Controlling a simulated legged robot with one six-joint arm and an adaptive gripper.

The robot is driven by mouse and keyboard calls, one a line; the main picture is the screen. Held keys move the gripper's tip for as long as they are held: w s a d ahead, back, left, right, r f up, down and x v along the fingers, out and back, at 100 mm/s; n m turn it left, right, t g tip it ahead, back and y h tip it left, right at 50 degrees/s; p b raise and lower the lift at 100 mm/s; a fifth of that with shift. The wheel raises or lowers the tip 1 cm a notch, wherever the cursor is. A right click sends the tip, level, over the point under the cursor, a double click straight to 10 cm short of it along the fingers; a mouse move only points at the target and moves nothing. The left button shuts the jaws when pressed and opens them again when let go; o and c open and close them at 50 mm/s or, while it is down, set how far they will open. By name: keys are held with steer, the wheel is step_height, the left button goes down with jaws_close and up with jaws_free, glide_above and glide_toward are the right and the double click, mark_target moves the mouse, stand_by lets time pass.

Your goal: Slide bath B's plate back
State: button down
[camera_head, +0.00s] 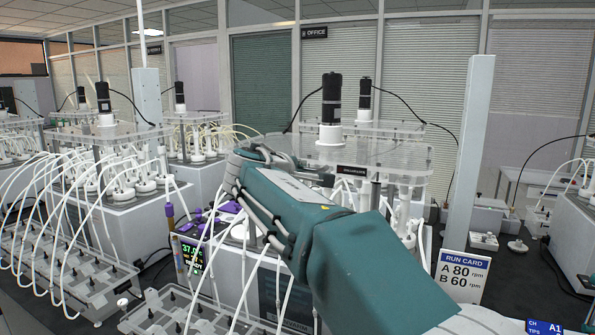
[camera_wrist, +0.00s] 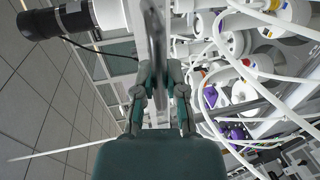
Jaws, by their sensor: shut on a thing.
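A clear plate (camera_head: 395,158) with a black motor (camera_head: 331,98) on a white base lies over the bath in front of me. I take it as bath B's plate; no letter B on it is legible. A small dark label sits at its front edge. My gripper (camera_wrist: 160,88) is shut on a thin upright edge (camera_wrist: 155,45) in the wrist view, which appears to be the plate seen edge-on. In the head view my teal arm covers the plate's front left, and the fingertips are mostly hidden.
A second bath with a motor (camera_head: 104,97) stands at left, with white tubes running to a bottle rack (camera_head: 60,255). A grey post (camera_head: 468,150) and a run card (camera_head: 463,277) stand at right. Purple parts (camera_head: 215,213) and a display (camera_head: 192,257) are close left.

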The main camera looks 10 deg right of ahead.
mark_target(320, 157)
steer(key=x, duration=0.4)
steer(key=r+x, duration=0.1)
steer(key=x, duration=0.3)
steer(key=r+x, duration=0.1)
steer(key=x, duration=0.3)
steer(key=shift+w+d, duration=0.1)
steer(key=shift+w, duration=0.15)
steer(key=shift+f, duration=0.1)
steer(key=c, duration=0.7)
jaws_free()
steer(key=shift+s+r, duration=0.2)
steer(key=shift+r, duration=0.05)
steer(key=v, duration=1.1)
steer(key=shift+s+a, duration=0.25)
